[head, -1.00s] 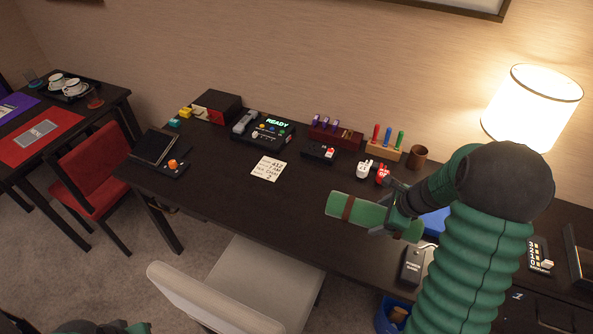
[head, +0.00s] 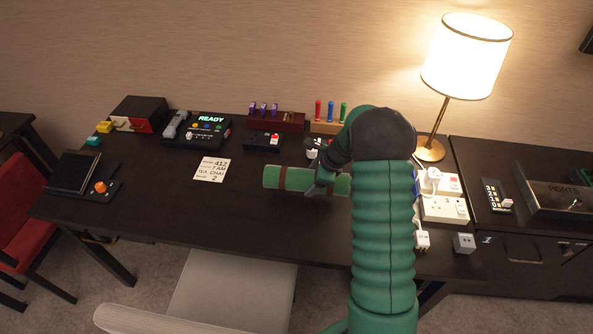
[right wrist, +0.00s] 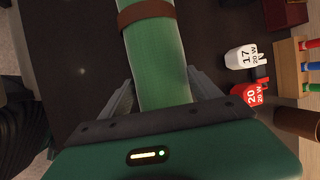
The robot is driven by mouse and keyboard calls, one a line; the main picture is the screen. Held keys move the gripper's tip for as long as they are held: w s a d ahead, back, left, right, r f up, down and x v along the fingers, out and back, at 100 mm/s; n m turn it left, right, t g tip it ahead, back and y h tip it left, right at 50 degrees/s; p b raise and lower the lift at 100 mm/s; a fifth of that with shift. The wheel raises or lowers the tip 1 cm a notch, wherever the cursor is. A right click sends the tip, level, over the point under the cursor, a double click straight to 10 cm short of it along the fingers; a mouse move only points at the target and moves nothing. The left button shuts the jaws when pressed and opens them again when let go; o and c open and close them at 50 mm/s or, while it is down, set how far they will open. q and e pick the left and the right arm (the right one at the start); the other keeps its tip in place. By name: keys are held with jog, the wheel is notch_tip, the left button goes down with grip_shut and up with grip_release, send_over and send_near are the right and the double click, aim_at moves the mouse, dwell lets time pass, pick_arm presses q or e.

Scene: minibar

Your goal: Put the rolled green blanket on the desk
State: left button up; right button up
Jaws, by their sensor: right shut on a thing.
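The rolled green blanket (head: 298,179) has brown straps and lies crosswise in my right gripper (head: 318,188), over the middle right of the dark desk (head: 240,215). In the right wrist view the blanket (right wrist: 155,55) runs between the two grey fingers of the right gripper (right wrist: 150,95), which are shut on it. I cannot tell whether the blanket touches the desk top. My right forearm hides part of the desk behind it. My left gripper is not in view.
A note card (head: 212,169), a READY console (head: 197,130) and a black folder (head: 74,172) lie on the desk. A lamp (head: 466,60) and a white power strip (head: 442,195) stand right. A chair (head: 235,285) is in front. The desk's front middle is clear.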

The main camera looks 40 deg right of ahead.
aim_at(305, 172)
jog(key=w+d, duration=0.1)
jog(key=w, duration=0.1)
jog(key=w+d, duration=0.1)
jog(key=w, duration=0.1)
jog(key=w+d, duration=0.1)
jog(key=w, duration=0.1)
jog(key=shift+f, duration=0.4)
notch_tip(305, 172, down, 3)
jog(key=shift+f, duration=0.2)
jog(key=o, duration=1.7)
jog(key=shift+a, duration=0.1)
